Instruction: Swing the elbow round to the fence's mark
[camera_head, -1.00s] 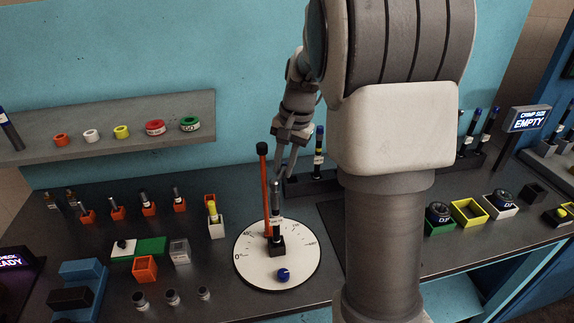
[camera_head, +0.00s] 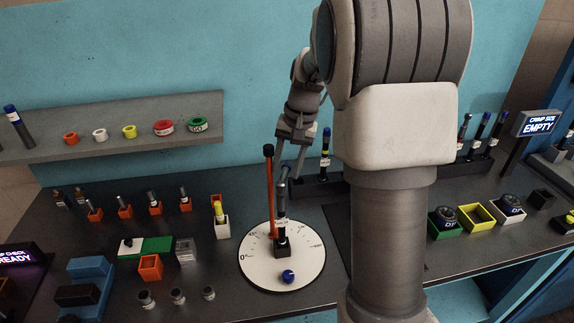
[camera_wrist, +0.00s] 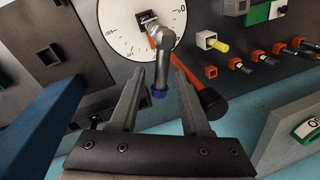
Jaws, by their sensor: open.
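A white round dial (camera_head: 262,272) with degree marks lies on the bench. A dark hose end with a grey metal elbow (camera_head: 283,190) stands upright in a black block at its middle. In the wrist view the elbow (camera_wrist: 165,58) bends toward me and ends in a blue tip. An orange post with a black top (camera_head: 270,185), perhaps the fence, rises beside the elbow; its black knob (camera_wrist: 210,102) shows by my right finger. My gripper (camera_head: 289,168) is open at the elbow's top, with the blue-tipped end between its fingers (camera_wrist: 157,66). Contact is unclear.
A blue knob (camera_head: 288,276) sits on the dial's front. A yellow-topped fitting in a white block (camera_head: 222,228) and several orange blocks stand to the left. A rack of hoses (camera_head: 318,188) stands behind. A shelf (camera_head: 100,148) holds coloured rings. My arm hides the bench's middle right.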

